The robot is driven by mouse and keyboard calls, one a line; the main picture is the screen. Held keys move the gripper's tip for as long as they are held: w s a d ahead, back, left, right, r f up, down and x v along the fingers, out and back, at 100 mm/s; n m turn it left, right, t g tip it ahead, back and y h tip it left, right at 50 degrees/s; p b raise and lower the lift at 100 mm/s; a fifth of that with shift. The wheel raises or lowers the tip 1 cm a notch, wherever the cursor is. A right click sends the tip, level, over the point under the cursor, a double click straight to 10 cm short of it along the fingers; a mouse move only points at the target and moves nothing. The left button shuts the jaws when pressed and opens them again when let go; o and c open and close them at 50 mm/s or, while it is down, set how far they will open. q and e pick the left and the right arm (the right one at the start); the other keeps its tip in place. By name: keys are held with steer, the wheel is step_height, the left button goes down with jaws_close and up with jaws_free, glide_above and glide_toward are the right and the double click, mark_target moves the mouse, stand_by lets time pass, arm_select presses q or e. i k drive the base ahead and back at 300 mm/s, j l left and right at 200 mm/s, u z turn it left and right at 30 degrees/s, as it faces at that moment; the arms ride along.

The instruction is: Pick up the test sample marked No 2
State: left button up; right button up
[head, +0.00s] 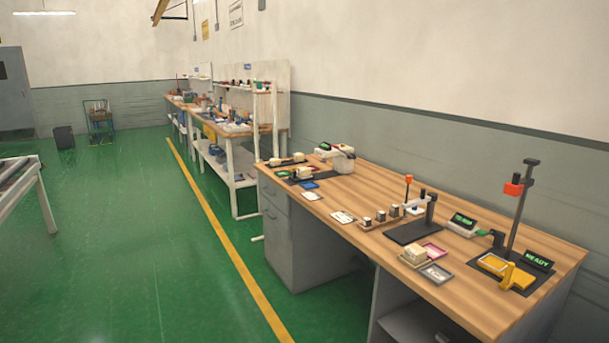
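A wooden desk (340,190) stands at the right with several small items that may be test samples. Small grey-and-white blocks (380,216) sit in a row on a wooden holder near the desk's middle. A cream block (416,252) sits on a small base near the front edge. More cream pieces (304,172) lie on dark mats at the far left end. The markings are too small to read, so I cannot tell which one is No 2. Neither of my grippers shows.
A dark stand (415,232), a tall post stand (520,215) with a red part, a yellow fixture (515,278) and green displays (463,220) occupy the desk's right half. Green floor (140,240) left of the desk is clear.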

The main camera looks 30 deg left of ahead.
mark_target(304, 171)
steer(key=j, duration=0.6)
steer(key=i+j, duration=0.15)
steer(key=j, duration=0.25)
steer(key=i+j+u, duration=0.15)
steer(key=j, duration=0.3)
steer(key=i+j, duration=0.2)
steer(key=j, duration=0.2)
steer(key=i+j+u, duration=0.1)
steer(key=j, duration=0.3)
steer(key=i+j+u, duration=0.1)
steer(key=i+j, duration=0.4)
steer(key=j, duration=0.25)
steer(key=u, duration=0.05)
